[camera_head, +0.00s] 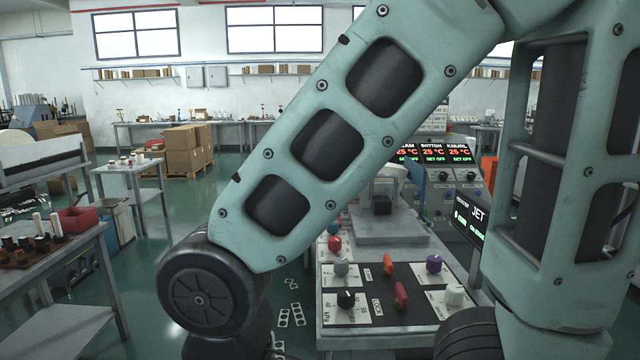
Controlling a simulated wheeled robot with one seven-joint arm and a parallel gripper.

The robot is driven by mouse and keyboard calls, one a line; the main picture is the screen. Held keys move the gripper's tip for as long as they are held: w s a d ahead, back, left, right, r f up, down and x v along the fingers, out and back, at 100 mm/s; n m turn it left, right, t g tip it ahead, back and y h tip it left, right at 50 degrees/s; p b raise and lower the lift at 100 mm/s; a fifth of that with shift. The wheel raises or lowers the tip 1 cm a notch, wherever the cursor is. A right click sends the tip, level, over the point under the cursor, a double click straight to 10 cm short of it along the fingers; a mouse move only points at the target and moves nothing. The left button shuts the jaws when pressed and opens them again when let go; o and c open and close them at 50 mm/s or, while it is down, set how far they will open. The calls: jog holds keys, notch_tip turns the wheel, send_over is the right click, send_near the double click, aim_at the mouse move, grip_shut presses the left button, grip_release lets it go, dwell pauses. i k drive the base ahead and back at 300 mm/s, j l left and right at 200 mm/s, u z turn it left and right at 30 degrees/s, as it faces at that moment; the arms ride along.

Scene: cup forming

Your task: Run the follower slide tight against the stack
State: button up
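My arm crosses the picture from the top right down to a joint at the lower left. My gripper does not show in this view. A bench machine (387,230) stands behind the control panel, with a small dark block (382,206) on its grey bed. My arm hides part of this machine. I cannot make out the follower slide or the stack with certainty.
A control panel (392,318) with several coloured knobs and red levers lies in front. Heater displays (434,157) read 25 °C. A side table (62,262) with a red bin (80,219) stands at left. Cardboard boxes (187,141) sit behind. Flat cut-out strips (291,315) lie on the green floor.

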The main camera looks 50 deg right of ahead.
aim_at(381, 197)
jog(key=i+j+u, duration=0.2)
jog(key=i+j, duration=0.7)
jog(key=j, duration=0.15)
jog(key=i+j+z, duration=0.2)
jog(key=i, duration=0.3)
jog(key=i+j+z, duration=0.2)
jog(key=i, duration=0.25)
jog(key=i+z, duration=0.3)
jog(key=z, duration=0.15)
jog(key=i+z, duration=0.35)
jog(key=z, duration=0.15)
jog(key=i+j+z, duration=0.15)
jog(key=z, duration=0.3)
jog(key=i+j+z, duration=0.15)
jog(key=i+z, duration=0.2)
jog(key=z, duration=0.15)
jog(key=i+j+z, duration=0.2)
jog(key=z, duration=0.3)
jog(key=i+j+z, duration=0.35)
jog(key=z, duration=0.15)
jog(key=i+j+z, duration=0.15)
jog(key=j+z, duration=0.55)
jog(key=j, duration=0.25)
jog(key=i+j+z, duration=0.2)
jog(key=j, duration=0.25)
jog(key=k+z, duration=0.1)
jog(key=z, duration=0.3)
